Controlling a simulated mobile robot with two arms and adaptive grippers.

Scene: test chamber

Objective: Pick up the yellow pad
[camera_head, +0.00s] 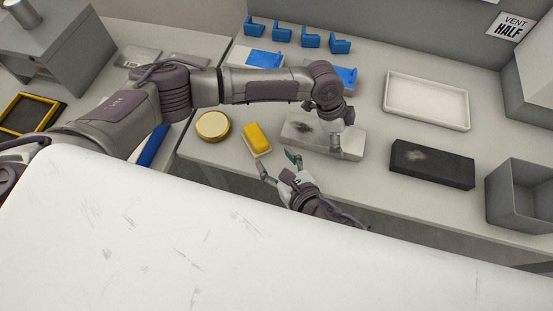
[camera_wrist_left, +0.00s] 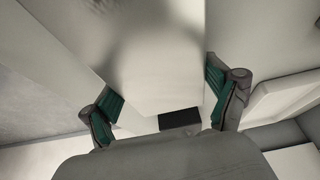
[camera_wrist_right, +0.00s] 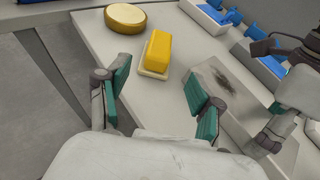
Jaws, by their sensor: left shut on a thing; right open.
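The yellow pad (camera_head: 256,136) lies on a thin cream base on the bench; it also shows in the right wrist view (camera_wrist_right: 158,50). My right gripper (camera_head: 278,161) is open and empty. It is just in front of the pad, apart from it, with the pad beyond and between its fingers in the right wrist view. My left gripper (camera_head: 338,140) is shut on a pale block (camera_head: 297,130) with a dark smudge, near the block's right end. In the left wrist view its fingers flank the pale block (camera_wrist_left: 165,70). The block appears to rest on the bench.
A round tan-topped tin (camera_head: 213,126) stands left of the pad. A dark block (camera_head: 432,165), a white tray (camera_head: 427,100) and a grey bin (camera_head: 520,195) are to the right. Blue holders (camera_head: 282,33) line the back. A large white surface (camera_head: 200,240) fills the foreground.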

